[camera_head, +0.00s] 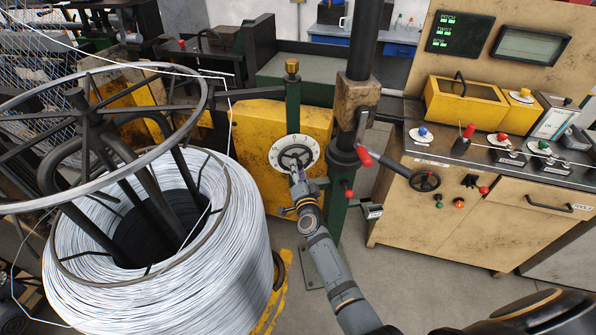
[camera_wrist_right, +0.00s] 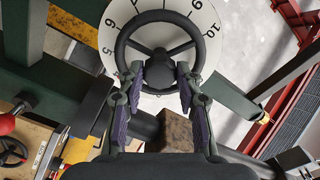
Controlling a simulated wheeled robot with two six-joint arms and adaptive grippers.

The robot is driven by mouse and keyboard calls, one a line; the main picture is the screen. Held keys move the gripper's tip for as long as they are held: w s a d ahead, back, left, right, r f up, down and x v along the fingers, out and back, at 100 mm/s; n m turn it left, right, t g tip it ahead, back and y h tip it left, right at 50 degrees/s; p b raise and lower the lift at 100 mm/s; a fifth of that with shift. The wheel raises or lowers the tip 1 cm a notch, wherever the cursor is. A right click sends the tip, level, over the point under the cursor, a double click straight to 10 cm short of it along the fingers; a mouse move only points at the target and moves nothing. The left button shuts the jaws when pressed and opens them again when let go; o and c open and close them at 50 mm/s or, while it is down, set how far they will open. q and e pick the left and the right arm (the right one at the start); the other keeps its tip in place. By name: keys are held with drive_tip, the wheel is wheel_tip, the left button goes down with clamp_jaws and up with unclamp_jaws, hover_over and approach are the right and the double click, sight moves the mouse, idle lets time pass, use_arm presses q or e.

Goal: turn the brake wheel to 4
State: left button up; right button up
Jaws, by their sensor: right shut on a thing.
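The brake wheel (camera_head: 295,155) is a small black handwheel in front of a round white numbered dial (camera_head: 276,156), on a green post before the yellow machine. My right gripper (camera_head: 297,172) is at the wheel from below and shut on it. In the right wrist view the two fingertips (camera_wrist_right: 159,76) sit on either side of the lower hub and rim of the brake wheel (camera_wrist_right: 121,46). The dial shows behind it with 5 and 6 at left and 10 at right; the lower part is hidden. No pointer can be made out. My left gripper is not in view.
A large coil of white wire (camera_head: 170,285) on a reel stands close at left. A dark vertical column with a red-handled lever (camera_head: 375,162) stands just right of the wheel. A tan control cabinet (camera_head: 430,220) is at right. Grey floor lies open between.

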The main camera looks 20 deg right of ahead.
idle(0.4)
drive_tip(key=o, duration=1.2)
drive_tip(key=shift+c, duration=0.2)
